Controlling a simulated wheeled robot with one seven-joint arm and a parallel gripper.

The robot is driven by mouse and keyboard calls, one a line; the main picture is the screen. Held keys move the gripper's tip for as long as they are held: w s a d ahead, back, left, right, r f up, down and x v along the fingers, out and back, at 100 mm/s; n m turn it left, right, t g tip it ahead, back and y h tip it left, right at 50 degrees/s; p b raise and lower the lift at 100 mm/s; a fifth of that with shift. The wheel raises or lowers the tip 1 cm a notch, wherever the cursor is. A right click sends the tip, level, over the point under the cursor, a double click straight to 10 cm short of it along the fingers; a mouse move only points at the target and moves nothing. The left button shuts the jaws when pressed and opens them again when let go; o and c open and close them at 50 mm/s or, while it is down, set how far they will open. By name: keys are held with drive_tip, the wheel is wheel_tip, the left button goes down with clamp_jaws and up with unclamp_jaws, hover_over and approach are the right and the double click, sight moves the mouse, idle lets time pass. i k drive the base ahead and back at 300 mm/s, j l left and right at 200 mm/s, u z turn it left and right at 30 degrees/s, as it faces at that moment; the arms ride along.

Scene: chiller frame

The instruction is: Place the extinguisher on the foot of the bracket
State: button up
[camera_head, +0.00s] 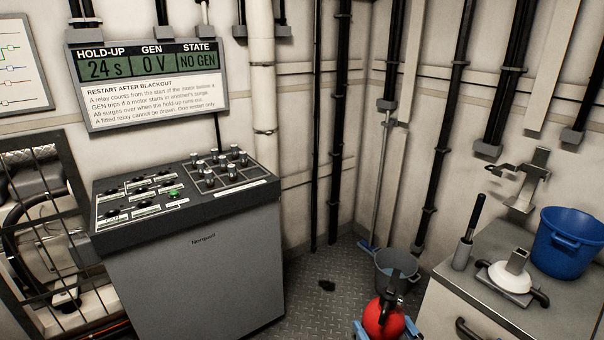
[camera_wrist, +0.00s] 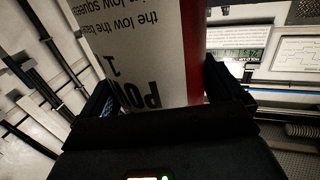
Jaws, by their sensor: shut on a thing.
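The extinguisher (camera_head: 384,319) is red with a black top and shows at the bottom edge of the head view; its lower part is cut off. In the wrist view its white label (camera_wrist: 150,45) and a red strip fill the space between the fingers. My gripper (camera_wrist: 160,92) is shut on the extinguisher's body; blue parts of it show at either side in the head view. The metal bracket (camera_head: 531,178) is on the right wall above the counter, with a small foot at its lower end. The extinguisher is apart from it, to the lower left.
The grey counter (camera_head: 485,262) carries a black-handled tool in a holder (camera_head: 467,232), a white piece with black handles (camera_head: 511,275) and a blue bucket (camera_head: 570,243) near the bracket. A grey bucket (camera_head: 397,268) stands on the floor. A control console (camera_head: 195,260) stands left.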

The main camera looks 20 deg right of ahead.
sight(516, 206)
drive_tip(key=i+j+z, duration=0.15)
drive_tip(key=z, duration=0.25)
drive_tip(key=i+j+z, duration=0.2)
drive_tip(key=z, duration=0.15)
drive_tip(key=i+j+z, duration=0.15)
drive_tip(key=j+z, duration=0.25)
drive_tip(key=i+j+z, duration=0.15)
drive_tip(key=j+z, duration=0.5)
drive_tip(key=i+j, duration=0.05)
drive_tip(key=j, duration=0.05)
